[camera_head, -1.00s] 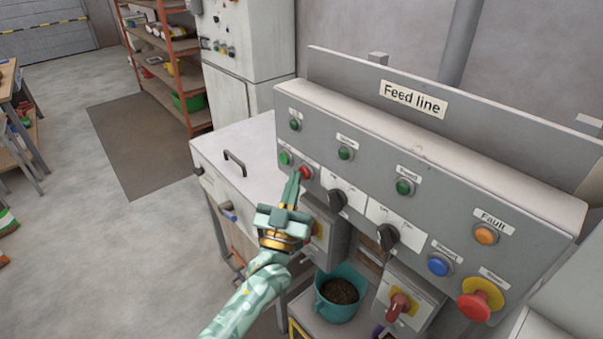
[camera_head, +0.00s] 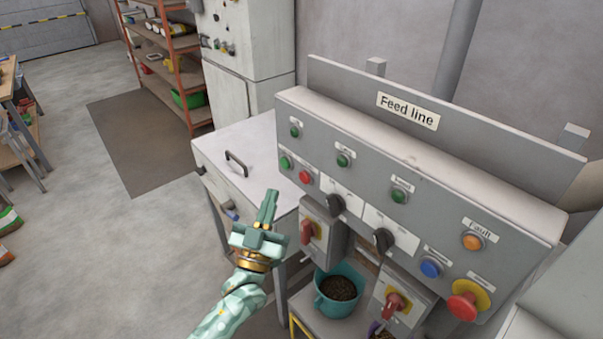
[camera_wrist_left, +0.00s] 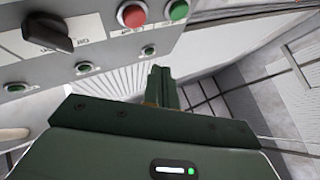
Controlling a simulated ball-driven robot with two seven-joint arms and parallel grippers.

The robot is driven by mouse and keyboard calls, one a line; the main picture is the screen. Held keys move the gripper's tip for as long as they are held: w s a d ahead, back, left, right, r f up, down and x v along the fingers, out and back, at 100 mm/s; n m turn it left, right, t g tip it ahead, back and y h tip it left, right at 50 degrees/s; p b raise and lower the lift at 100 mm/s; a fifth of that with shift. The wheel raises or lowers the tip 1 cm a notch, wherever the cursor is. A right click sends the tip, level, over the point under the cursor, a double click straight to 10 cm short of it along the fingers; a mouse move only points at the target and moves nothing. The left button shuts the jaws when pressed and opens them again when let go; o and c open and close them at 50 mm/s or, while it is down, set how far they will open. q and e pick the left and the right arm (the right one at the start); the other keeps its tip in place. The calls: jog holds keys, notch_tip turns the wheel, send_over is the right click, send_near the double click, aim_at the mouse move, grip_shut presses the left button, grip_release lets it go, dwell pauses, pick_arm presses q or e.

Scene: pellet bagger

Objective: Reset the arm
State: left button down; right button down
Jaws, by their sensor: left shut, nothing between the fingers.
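My left gripper (camera_head: 268,208) is shut and empty. In the head view it hangs in front of the white cabinet top, left of and below the red button (camera_head: 305,177) on the grey Feed line panel (camera_head: 440,197), apart from it. In the left wrist view its closed fingers (camera_wrist_left: 162,88) point away from the camera, with the red button (camera_wrist_left: 131,15) and the green button (camera_wrist_left: 177,10) at the top. My right gripper is in neither view.
Black knobs (camera_head: 335,204), a red emergency button (camera_head: 467,303) and red-handled switches (camera_head: 394,305) stick out from the panel area. A teal bucket of pellets (camera_head: 338,290) stands below. A white cabinet (camera_head: 250,150) with a handle is behind the gripper.

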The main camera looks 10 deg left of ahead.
pick_arm(q)
jog(key=shift+s+a, duration=0.25)
jog(key=shift+s, duration=0.05)
